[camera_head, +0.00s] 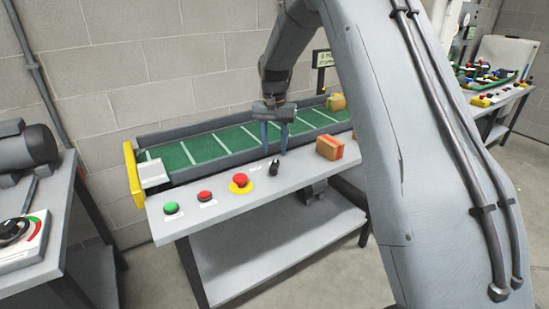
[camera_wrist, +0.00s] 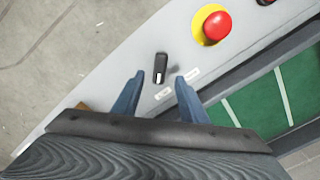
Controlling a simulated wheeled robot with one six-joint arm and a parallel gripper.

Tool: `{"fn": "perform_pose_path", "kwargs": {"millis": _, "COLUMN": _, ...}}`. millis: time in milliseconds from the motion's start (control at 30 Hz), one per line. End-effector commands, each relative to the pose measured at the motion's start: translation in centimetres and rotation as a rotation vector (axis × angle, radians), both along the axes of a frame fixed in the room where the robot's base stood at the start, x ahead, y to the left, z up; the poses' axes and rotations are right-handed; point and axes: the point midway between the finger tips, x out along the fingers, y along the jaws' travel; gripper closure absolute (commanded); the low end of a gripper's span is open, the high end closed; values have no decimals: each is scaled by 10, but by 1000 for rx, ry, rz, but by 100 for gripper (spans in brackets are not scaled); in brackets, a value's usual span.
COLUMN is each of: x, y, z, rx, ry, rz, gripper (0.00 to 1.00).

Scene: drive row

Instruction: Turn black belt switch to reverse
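The black belt switch (camera_head: 275,167) stands on the grey panel of the conveyor bench, right of the red mushroom button. In the wrist view the black switch (camera_wrist: 160,68) shows a white mark at one end and lies just beyond my fingertips, between their lines. My gripper (camera_head: 276,150) points down above the bench by the belt edge. In the wrist view its two blue fingers (camera_wrist: 157,77) are apart with nothing between them. Small white labels (camera_wrist: 163,93) lie beside the switch; their text is too small to read.
A red button on a yellow base (camera_head: 240,181), a red button (camera_head: 205,196) and a green button (camera_head: 171,208) sit left along the panel. An orange box (camera_head: 329,147) stands to the right. The green belt (camera_head: 215,147) runs behind. Another bench (camera_head: 40,240) is at left.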

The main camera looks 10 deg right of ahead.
Motion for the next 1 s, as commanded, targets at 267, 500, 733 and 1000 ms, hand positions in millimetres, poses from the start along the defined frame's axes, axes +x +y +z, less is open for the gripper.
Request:
{"fn": "perform_pose_path", "kwargs": {"millis": 267, "x": 0, "y": 0, "z": 24, "rx": 0, "ry": -1, "rz": -1, "gripper": 61}}
{"fn": "perform_pose_path", "kwargs": {"millis": 500, "x": 0, "y": 0, "z": 25, "rx": 0, "ry": 0, "rz": -1, "gripper": 61}}
{"fn": "perform_pose_path", "kwargs": {"millis": 733, "x": -16, "y": 0, "z": 27, "rx": 0, "ry": 0, "rz": 23, "gripper": 61}}
{"fn": "perform_pose_path", "kwargs": {"millis": 1000, "x": -123, "y": 0, "z": 25, "rx": 0, "ry": -7, "rz": 182, "gripper": 61}}
